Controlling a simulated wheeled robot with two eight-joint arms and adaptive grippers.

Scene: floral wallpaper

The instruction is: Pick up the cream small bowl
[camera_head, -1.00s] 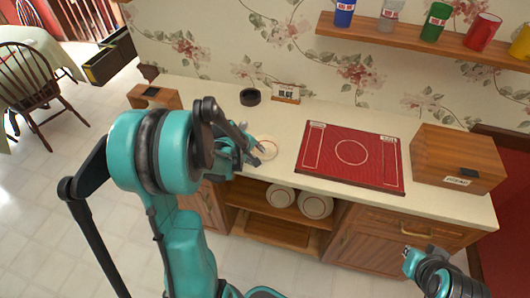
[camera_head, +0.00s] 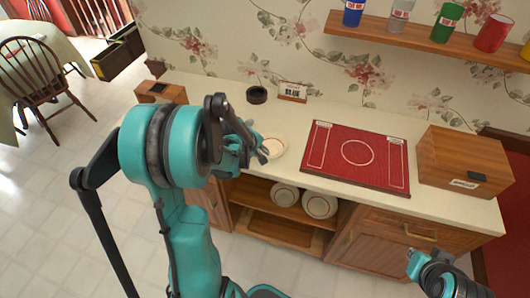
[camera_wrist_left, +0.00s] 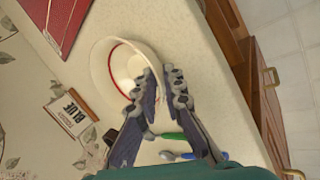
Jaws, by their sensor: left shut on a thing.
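The cream small bowl (camera_head: 275,149) has a red line near its rim and sits at the counter's front edge, partly hidden by my left gripper. It also shows in the left wrist view (camera_wrist_left: 112,62). My left gripper (camera_head: 263,150) is shut on the bowl's rim, with one finger inside and the other outside, as the left wrist view (camera_wrist_left: 161,76) shows. Whether the bowl touches the counter I cannot tell. My right gripper (camera_head: 409,257) is low at the right, in front of the cabinet, and is too small to read.
A red mat (camera_head: 358,184) lies right of the bowl, with a wooden box (camera_head: 464,162) beyond it. A dark round dish (camera_head: 257,95) and a label card (camera_head: 293,92) stand at the back. Stacked plates (camera_head: 319,203) are on the shelf below. A cup shelf (camera_head: 400,29) hangs above.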

